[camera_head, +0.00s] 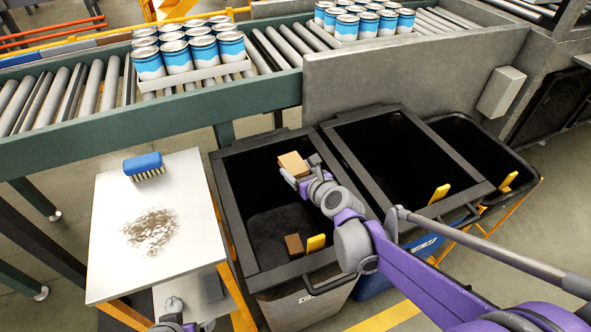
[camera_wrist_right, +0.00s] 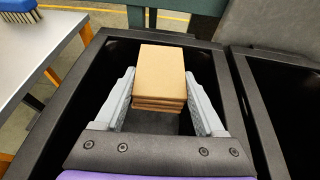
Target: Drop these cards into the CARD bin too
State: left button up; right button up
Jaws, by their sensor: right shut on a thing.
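A small stack of tan cardboard pieces (camera_head: 294,164) is between the fingers of my right gripper (camera_head: 296,174). It also shows in the right wrist view (camera_wrist_right: 161,75), with a grey finger on each side. The stack is over the black opening of the leftmost bin (camera_head: 228,205), near its far side and clear of the rim. A brown piece (camera_head: 294,245) shows low in that bin near its front. No CARD lettering can be read on it. My left gripper (camera_head: 173,306) shows partly at the bottom edge; its fingers are unclear.
Two more black bins (camera_head: 338,152) (camera_head: 530,168) stand to the right. Yellow tabs (camera_head: 316,243) show at the bin fronts. A pale table (camera_head: 105,250) with a blue brush (camera_head: 143,163) and a patch of grey debris (camera_head: 150,231) stands left. A roller conveyor (camera_head: 75,95) carries cans behind.

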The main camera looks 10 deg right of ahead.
notch_tip(320, 180, down, 6)
jog(key=b, duration=0.3)
jog(key=shift+b, duration=0.3)
jog(key=o, duration=1.3)
jog(key=p+v, duration=0.2)
jog(key=v, duration=0.9)
